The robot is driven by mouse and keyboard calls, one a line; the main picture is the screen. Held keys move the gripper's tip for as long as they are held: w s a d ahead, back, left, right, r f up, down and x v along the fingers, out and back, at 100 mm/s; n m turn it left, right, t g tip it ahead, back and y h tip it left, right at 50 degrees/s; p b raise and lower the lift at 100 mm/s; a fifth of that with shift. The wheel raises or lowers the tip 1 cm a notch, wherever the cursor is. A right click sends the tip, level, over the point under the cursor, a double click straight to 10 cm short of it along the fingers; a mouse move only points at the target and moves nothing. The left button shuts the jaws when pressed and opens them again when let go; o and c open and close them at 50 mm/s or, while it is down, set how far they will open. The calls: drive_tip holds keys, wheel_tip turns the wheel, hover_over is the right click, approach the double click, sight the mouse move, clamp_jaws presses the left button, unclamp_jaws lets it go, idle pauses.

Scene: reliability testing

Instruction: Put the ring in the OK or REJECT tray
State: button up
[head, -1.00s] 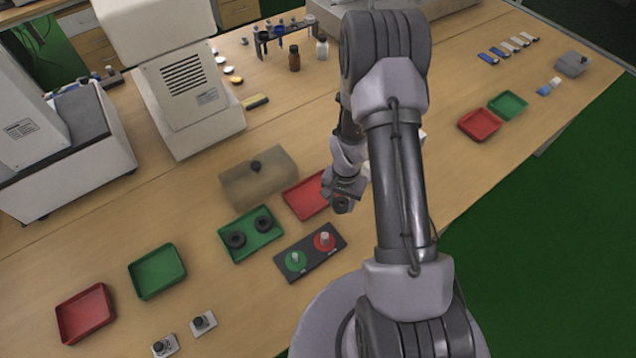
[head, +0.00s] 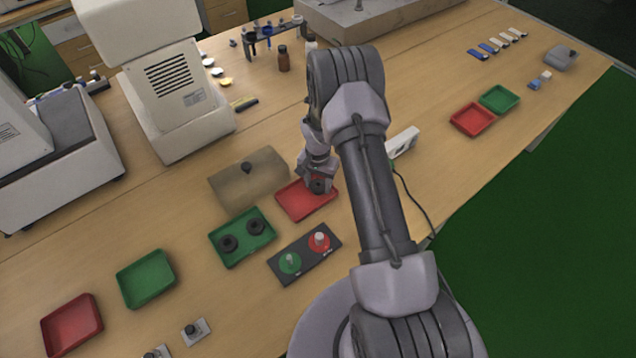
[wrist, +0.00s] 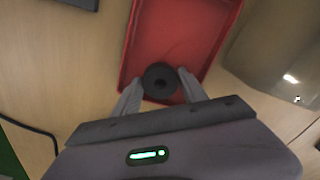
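A dark ring (wrist: 160,80) sits between the fingertips of my gripper (wrist: 161,84), which look closed on its sides. In the head view my gripper (head: 319,186) is over the red tray (head: 290,198) beside the tan block, with the ring low at its tip. In the wrist view the ring is over the near end of that red tray (wrist: 178,30); I cannot tell whether it touches the floor. The green tray (head: 238,254) to its left holds two dark rings (head: 228,243) side by side. A dark panel (head: 305,255) with a green and a red part lies in front.
A tan block with a dark knob (head: 248,180) stands behind the trays. An empty green tray (head: 146,279) and an empty red tray (head: 72,324) lie at left. A white device (head: 402,142) with a cable stands right of my arm. Another red and green tray pair lies far right.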

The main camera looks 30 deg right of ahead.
drive_tip(key=shift+o, duration=1.1)
drive_tip(key=shift+r+p, duration=0.3)
drive_tip(key=shift+r, duration=0.1)
drive_tip(key=s+a+r+n+t+p, duration=0.1)
drive_tip(key=s+a+r, duration=0.1)
drive_tip(key=r, duration=0.9)
drive_tip(key=s+a+r+t+p, duration=0.1)
drive_tip(key=a+r, duration=0.2)
drive_tip(key=r, duration=0.9)
drive_tip(key=s+a+r+n+t+p, duration=0.1)
drive_tip(key=s+a+r, duration=0.1)
drive_tip(key=r, duration=0.9)
drive_tip(key=s+a+r+n+t, duration=0.1)
drive_tip(key=s+a+r, duration=0.2)
drive_tip(key=s, duration=0.4)
drive_tip(key=s+a+r+n+t+y, duration=0.1)
drive_tip(key=s+a+r, duration=0.2)
drive_tip(key=s, duration=0.3)
drive_tip(key=s+a+r+n+y, duration=0.1)
drive_tip(key=s+a+r, duration=0.2)
drive_tip(key=s, duration=0.4)
drive_tip(key=shift+s+r+t, duration=0.3)
drive_tip(key=shift+r+t, duration=0.1)
drive_tip(key=shift+r, duration=0.35)
